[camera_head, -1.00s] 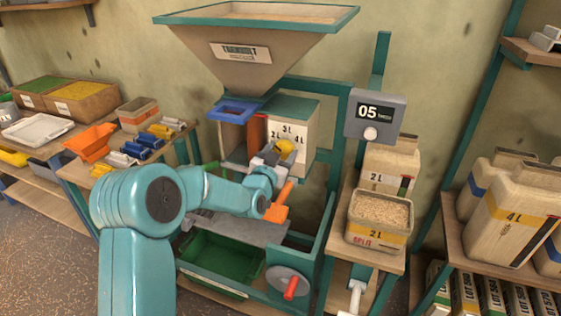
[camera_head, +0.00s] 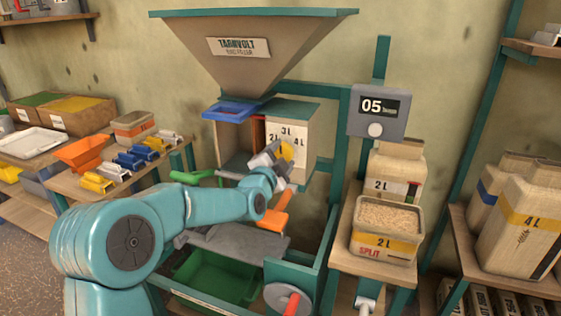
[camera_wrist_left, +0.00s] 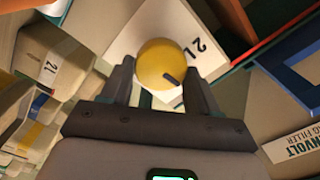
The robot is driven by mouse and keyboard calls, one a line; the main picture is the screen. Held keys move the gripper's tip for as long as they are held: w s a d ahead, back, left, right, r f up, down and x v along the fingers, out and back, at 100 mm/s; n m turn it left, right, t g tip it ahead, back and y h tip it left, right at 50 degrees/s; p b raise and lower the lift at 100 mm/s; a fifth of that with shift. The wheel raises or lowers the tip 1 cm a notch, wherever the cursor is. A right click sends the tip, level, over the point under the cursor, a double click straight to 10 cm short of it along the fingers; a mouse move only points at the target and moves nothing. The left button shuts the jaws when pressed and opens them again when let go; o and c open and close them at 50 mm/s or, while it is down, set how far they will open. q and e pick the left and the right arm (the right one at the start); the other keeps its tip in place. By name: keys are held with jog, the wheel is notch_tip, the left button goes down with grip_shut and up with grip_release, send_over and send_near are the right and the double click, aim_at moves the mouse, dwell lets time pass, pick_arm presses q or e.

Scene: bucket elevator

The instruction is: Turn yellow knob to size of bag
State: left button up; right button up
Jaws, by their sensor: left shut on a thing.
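The yellow knob (camera_head: 287,151) sits on the pale dial plate (camera_head: 299,130) marked 2L, 3L and 4L, on the front of the filler. My left gripper (camera_head: 277,157) is at the knob and shut on it. In the left wrist view the round yellow knob (camera_wrist_left: 162,65) lies between the two grey fingers, with a dark pointer mark on its lower right side; 2L shows on the plate beside it. The open bag (camera_head: 386,228) of grain on the right stand has a yellow band reading 2L and SPLIT. My right gripper is not in view.
A display (camera_head: 378,113) reading 05 is above the bag. An orange handle (camera_head: 274,213) is just below my left gripper. A green bin (camera_head: 214,277) is lower down, and a crank (camera_head: 289,300) is at the bottom. Larger 4L bags (camera_head: 523,220) stand on the right shelf.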

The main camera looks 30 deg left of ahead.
pick_arm(q)
jog(key=shift+m, duration=0.4)
jog(key=shift+d, duration=0.1)
jog(key=o, duration=1)
jog(key=shift+s, duration=0.3)
jog(key=b+v, duration=0.2)
jog(key=v, duration=1.3)
jog(key=shift+s, duration=0.35)
